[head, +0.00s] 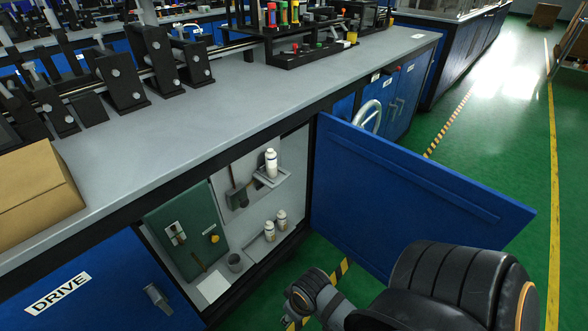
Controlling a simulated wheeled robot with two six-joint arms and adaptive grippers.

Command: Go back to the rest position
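Neither gripper's fingers show in the head view. Dark links of one of my arms fill the bottom right, in front of the open blue cabinet door (415,190). The door stands swung out to the right. Inside the open cabinet (225,215), a white bottle (271,163) stands on a small upper shelf.
The grey worktop (215,115) carries black machine fixtures (122,82) and a rack of colored parts (283,16). A cardboard box (35,195) sits at its left end. A closed blue door (90,285) is labeled DRIVE. Green floor (485,140) lies clear at right.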

